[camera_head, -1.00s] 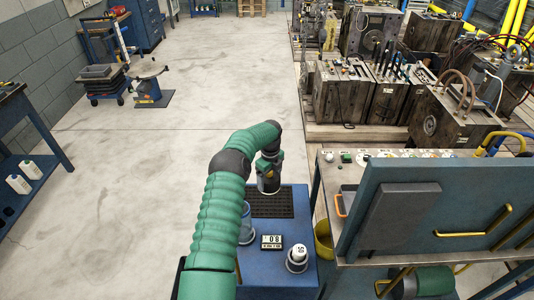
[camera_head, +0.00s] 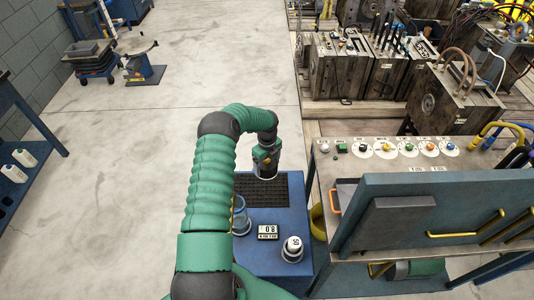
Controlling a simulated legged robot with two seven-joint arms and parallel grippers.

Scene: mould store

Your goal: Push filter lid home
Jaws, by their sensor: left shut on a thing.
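My left gripper (camera_head: 266,168) is at the end of the green arm, above the far part of the blue cart top (camera_head: 262,262), over a black ribbed mat (camera_head: 252,190). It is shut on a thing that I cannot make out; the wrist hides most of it. A round white-capped part (camera_head: 292,249), perhaps the filter and its lid, stands upright in a pale ring at the near right of the cart. A clear jar (camera_head: 241,222) stands left of it, partly behind my arm. My right gripper is not in view.
A small display (camera_head: 268,231) lies between jar and white-capped part. Right of the cart are a yellow bucket (camera_head: 317,222) and a bench (camera_head: 325,175) with coloured knobs and a raised blue panel (camera_head: 450,210). Open floor (camera_head: 110,220) lies to the left.

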